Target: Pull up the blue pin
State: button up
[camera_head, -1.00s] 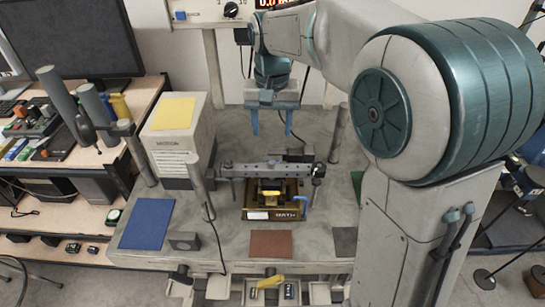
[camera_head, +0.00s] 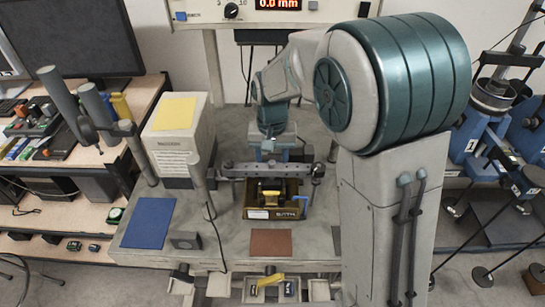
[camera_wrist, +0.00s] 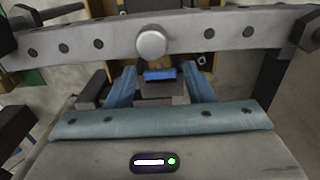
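A small blue piece (camera_wrist: 160,75) shows between my two fingers in the wrist view, on a grey block below the drilled bar (camera_wrist: 225,35). I cannot tell if it is the top of the blue pin. In the head view a bent blue part (camera_head: 304,203) sits at the right front of the brass-coloured box (camera_head: 257,213). My gripper (camera_wrist: 160,88) is open, its blue-grey fingers apart on either side of the small blue piece. No contact with it can be seen. In the head view my gripper is behind the bar, which hides its fingertips.
The drilled bar (camera_head: 240,170) crosses above the box, close to my gripper. A grey post (camera_head: 197,172) stands at its left. A white box with a yellow sheet (camera_head: 174,112) stands at the back left. The blue mat (camera_head: 148,222) and brown mat (camera_head: 271,243) are bare.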

grip_shut()
jog(key=shift+r+p, duration=0.45)
jog(key=shift+r, duration=0.45)
jog(key=shift+w, duration=0.15)
jog(key=shift+o, duration=1.5)
grip_release()
notch_tip(320, 180, up, 14)
jog(key=b, duration=0.1)
jog(key=shift+s+d+f, duration=0.1)
jog(key=shift+s, duration=0.1)
